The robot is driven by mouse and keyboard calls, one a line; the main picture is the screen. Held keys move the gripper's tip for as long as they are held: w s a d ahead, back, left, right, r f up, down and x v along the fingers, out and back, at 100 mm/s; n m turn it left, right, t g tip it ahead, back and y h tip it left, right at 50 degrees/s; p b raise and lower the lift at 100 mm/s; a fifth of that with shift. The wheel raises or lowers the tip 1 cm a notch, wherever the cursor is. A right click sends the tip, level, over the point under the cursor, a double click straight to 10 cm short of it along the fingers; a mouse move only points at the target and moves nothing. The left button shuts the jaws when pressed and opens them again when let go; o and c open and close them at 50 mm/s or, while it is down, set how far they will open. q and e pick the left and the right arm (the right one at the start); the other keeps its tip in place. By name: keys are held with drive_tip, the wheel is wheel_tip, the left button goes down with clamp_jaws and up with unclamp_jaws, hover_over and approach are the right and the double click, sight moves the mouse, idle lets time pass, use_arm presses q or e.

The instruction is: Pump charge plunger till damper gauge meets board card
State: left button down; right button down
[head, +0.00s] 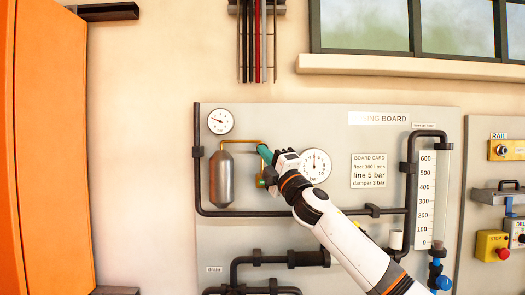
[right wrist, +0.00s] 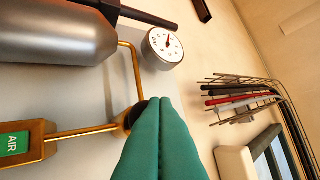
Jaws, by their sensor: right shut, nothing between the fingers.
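The board card (head: 369,171) reads float 300 litres, line 5 bar, damper 3 bar. A small bar gauge (head: 220,121) above the grey damper vessel (head: 222,180) has its needle pointing up-left; it also shows in the right wrist view (right wrist: 165,47), its numbers too small to read. The charge plunger, a brass rod (right wrist: 82,132) with a dark round end, runs from a brass block with a green AIR label (right wrist: 14,143). My right gripper (head: 264,153) is shut and empty; its teal fingertips (right wrist: 152,102) overlap the dark end, contact unclear. My left gripper is out of view.
A larger bar gauge (head: 316,164) sits right behind my right wrist, its needle upright. Dark pipes (head: 270,213) frame the vessel. A level scale (head: 427,195) stands at the right. An orange panel (head: 45,150) stands at the far left.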

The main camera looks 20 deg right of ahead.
drive_tip(key=shift+s, duration=0.1)
drive_tip(key=s, duration=0.3)
drive_tip(key=shift+s+a+f+p, duration=0.1)
drive_tip(key=shift+a+f+p, duration=0.15)
drive_tip(key=shift+a+p, duration=0.15)
drive_tip(key=shift+s+a, duration=0.1)
drive_tip(key=s, duration=0.2)
drive_tip(key=s+a, duration=0.1)
drive_tip(key=s, duration=0.1)
drive_tip(key=shift+s+a+p, duration=0.15)
drive_tip(key=shift+s+p, duration=0.2)
drive_tip(key=shift+s, duration=0.05)
idle(0.6)
